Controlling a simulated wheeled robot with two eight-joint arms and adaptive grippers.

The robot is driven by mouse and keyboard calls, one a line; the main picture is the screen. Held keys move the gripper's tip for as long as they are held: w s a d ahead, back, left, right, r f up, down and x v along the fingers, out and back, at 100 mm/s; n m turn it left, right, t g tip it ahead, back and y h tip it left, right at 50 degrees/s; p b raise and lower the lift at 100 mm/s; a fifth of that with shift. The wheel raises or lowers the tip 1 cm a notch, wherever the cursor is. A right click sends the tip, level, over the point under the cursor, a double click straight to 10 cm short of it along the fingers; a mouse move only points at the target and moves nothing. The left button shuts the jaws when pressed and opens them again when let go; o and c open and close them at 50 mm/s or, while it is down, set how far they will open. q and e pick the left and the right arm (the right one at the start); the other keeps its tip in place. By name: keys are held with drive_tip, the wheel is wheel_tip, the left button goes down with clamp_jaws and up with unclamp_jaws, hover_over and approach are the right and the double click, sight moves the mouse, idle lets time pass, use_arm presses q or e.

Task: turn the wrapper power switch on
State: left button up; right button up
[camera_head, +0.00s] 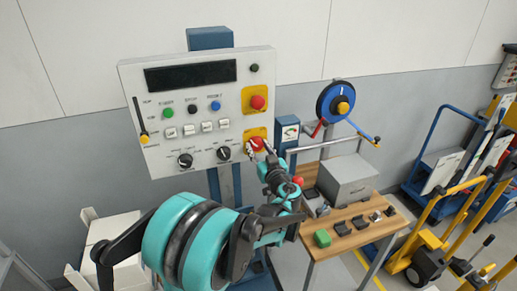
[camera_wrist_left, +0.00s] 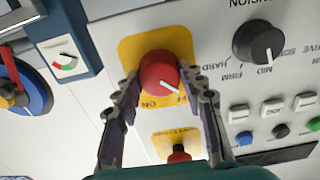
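The power switch is a red rotary knob (camera_head: 257,144) on a yellow plate at the lower right of the grey control panel (camera_head: 222,85). It is close up in the left wrist view (camera_wrist_left: 158,72), where the picture is upside down and the plate reads ON and OFF. The white line on the knob points towards the OFF lettering. My left gripper (camera_head: 262,150) is at the knob. In the wrist view the left gripper's fingertips (camera_wrist_left: 160,78) lie against both sides of the knob, closed around it. My right gripper is not in view.
A red button on a yellow plate (camera_head: 257,102) sits above the switch. Black dials (camera_head: 224,153) and small buttons are to its left. A blue wheel (camera_head: 336,102) stands right of the panel. A wooden table (camera_head: 347,241) with a grey box (camera_head: 347,178) is below right.

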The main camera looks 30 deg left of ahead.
use_arm(q)
drive_tip(key=shift+m, duration=0.3)
drive_tip(key=m, duration=0.3)
drive_tip(key=shift+m, duration=0.3)
drive_tip(key=m, duration=0.4)
drive_tip(key=shift+m, duration=0.3)
drive_tip(key=m, duration=0.9)
idle(0.4)
drive_tip(key=o, duration=1.2)
drive_tip(key=shift+d, duration=0.1)
